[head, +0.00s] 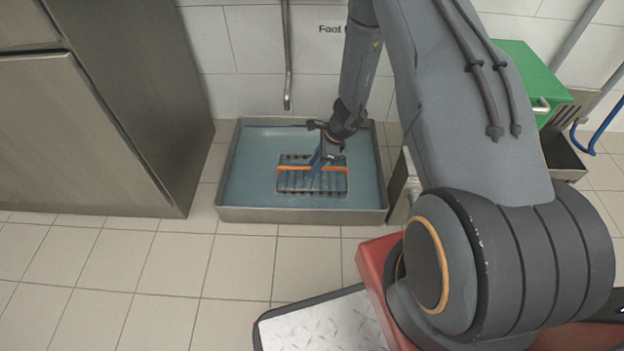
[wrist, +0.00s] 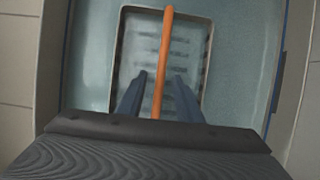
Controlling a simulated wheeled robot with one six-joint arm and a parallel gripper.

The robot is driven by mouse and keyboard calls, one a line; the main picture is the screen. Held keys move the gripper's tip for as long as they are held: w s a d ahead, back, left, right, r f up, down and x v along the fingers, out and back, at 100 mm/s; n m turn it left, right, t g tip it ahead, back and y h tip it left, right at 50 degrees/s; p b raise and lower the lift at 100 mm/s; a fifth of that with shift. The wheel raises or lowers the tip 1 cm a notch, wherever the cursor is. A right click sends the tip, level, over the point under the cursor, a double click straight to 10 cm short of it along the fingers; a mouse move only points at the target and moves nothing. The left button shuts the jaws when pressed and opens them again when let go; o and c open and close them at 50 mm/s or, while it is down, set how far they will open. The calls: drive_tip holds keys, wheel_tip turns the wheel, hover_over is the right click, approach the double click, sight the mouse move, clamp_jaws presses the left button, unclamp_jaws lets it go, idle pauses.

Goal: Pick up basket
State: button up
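The basket (head: 312,186) is a dark slatted tray with an orange handle (head: 335,169). It stands in the bluish water of a shallow metal basin (head: 300,216). In the wrist view the basket (wrist: 122,55) lies below my gripper, and its handle (wrist: 165,45) runs between the fingers. My gripper (wrist: 161,78) is open, with one blue finger on each side of the handle and a gap to both. In the head view my gripper (head: 322,160) points down over the middle of the basket. The fingertips' exact height against the handle is hard to tell.
The basin's raised rim surrounds the basket. A steel cabinet (head: 85,120) stands left of the basin, and a tiled wall with a vertical pipe (head: 287,55) is behind. A green box (head: 528,75) is at the right. The tiled floor (head: 160,265) in front is clear.

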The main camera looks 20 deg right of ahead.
drive_tip(key=shift+w+a+f, duration=0.1)
drive_tip(key=shift+a+f, duration=0.2)
drive_tip(key=shift+f, duration=0.35)
drive_tip(key=shift+r, duration=0.1)
clamp_jaws()
idle(0.9)
